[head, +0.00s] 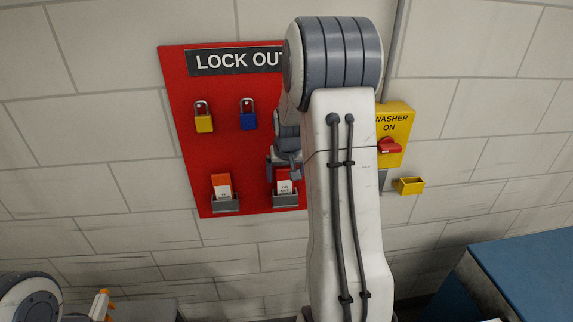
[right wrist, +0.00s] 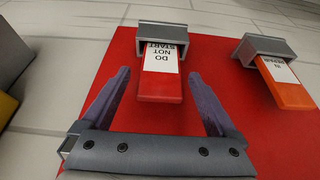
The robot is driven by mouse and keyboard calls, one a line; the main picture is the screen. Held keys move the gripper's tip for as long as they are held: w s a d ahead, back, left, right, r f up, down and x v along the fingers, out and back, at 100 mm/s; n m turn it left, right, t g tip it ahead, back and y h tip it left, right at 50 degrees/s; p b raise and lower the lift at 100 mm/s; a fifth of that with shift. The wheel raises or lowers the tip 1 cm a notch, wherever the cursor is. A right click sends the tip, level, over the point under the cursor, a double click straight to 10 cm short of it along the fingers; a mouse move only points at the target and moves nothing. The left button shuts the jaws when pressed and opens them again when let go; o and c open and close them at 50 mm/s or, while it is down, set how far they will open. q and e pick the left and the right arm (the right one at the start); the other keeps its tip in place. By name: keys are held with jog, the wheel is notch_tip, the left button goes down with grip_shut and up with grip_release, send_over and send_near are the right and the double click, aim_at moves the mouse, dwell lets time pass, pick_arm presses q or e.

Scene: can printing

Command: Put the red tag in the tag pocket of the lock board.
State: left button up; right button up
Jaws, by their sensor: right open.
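The red tag (head: 284,187), with a white "DO NOT START" label, sits in a grey tag pocket (head: 286,203) low on the red lock board (head: 235,165). In the right wrist view the red tag (right wrist: 161,80) has one end inside the pocket (right wrist: 175,37) and its red end sticking out. My right gripper (right wrist: 159,76) is open, with one finger on each side of the tag and a gap to both. In the head view my right arm hides the board's right part and much of the gripper. My left gripper is out of view.
An orange tag (head: 221,186) sits in a second pocket (head: 225,205) to the left. A yellow padlock (head: 204,121) and a blue padlock (head: 248,120) hang above. A yellow switch box (head: 397,125) and small yellow bin (head: 411,187) are at the right.

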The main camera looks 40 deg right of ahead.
jog(key=b+v, duration=0.2)
jog(key=v, duration=0.9)
jog(key=s+a+f+n+g+y, duration=0.1)
jog(key=s+a+f+n, duration=0.15)
jog(key=a, duration=1.05)
jog(key=s+a+f+n+y, duration=0.2)
jog(key=s+a+n, duration=0.15)
jog(key=a, duration=0.85)
jog(key=s+a+f+n+g, duration=0.1)
jog(key=s+a+f+n, duration=0.1)
jog(key=s+a, duration=0.3)
jog(key=s+a+f+n+g, duration=0.2)
jog(key=s+a+n, duration=0.3)
jog(key=s, duration=0.7)
jog(key=shift+s+a+n, duration=0.2)
jog(key=shift+s+n, duration=0.1)
jog(key=shift+s, duration=0.1)
jog(key=shift+f, duration=0.1)
